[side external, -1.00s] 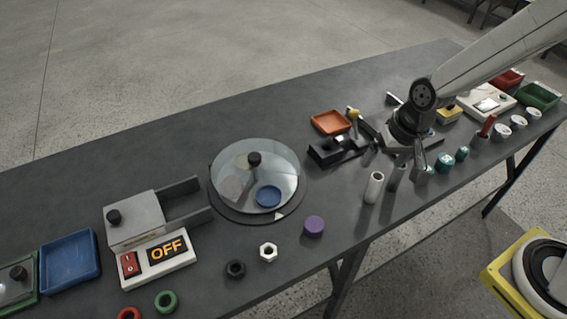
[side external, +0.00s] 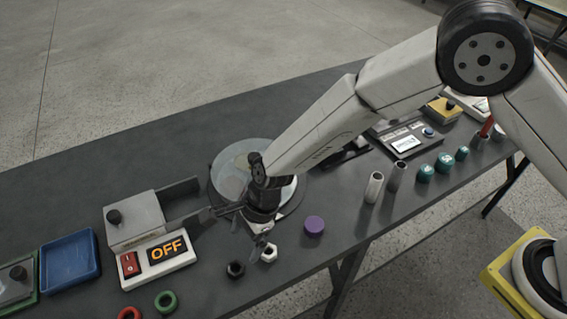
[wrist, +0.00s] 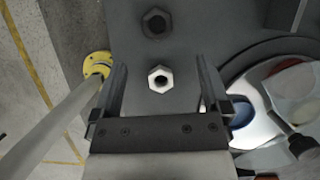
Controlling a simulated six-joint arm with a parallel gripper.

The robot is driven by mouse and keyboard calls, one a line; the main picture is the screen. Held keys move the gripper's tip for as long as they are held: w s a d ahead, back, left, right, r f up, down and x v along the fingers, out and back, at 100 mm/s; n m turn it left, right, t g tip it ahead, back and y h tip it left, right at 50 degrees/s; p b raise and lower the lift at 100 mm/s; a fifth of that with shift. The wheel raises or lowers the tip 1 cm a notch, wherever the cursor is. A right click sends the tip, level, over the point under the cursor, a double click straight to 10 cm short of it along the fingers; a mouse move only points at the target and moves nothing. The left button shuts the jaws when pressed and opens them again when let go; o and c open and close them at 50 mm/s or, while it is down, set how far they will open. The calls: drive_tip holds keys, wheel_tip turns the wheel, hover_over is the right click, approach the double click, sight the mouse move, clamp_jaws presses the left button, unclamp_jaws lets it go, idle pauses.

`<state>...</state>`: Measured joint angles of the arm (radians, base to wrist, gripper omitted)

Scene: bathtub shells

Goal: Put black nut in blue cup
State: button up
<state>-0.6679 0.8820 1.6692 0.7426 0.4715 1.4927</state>
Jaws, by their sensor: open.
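The black nut (side external: 235,269) lies flat on the dark table, just left of a white nut (side external: 268,253). In the wrist view the black nut (wrist: 156,23) is at the top, beyond the fingertips, and the white nut (wrist: 160,79) is between the open fingers. My gripper (side external: 257,238) is open and empty, above the table close to the white nut. The blue round piece, which may be the blue cup, shows partly in the wrist view (wrist: 240,112) at the glass-covered disc; my arm hides it in the side view.
The glass-covered disc (side external: 226,177) stands behind my gripper. A purple cylinder (side external: 314,226) is to the right. The OFF switch box (side external: 160,258), a blue tray (side external: 69,262) and a green ring (side external: 166,301) are to the left. Upright tubes (side external: 374,187) stand further right.

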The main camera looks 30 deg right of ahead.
sight(235, 267)
drive_tip(key=shift+s+a+f, duration=0.15)
drive_tip(key=shift+a+f, duration=0.05)
drive_tip(key=shift+a, duration=0.25)
drive_tip(key=shift+f, duration=0.15)
drive_tip(key=shift+x, duration=1.15)
drive_tip(key=shift+x, duration=2.6)
drive_tip(key=shift+d, duration=0.15)
clamp_jaws()
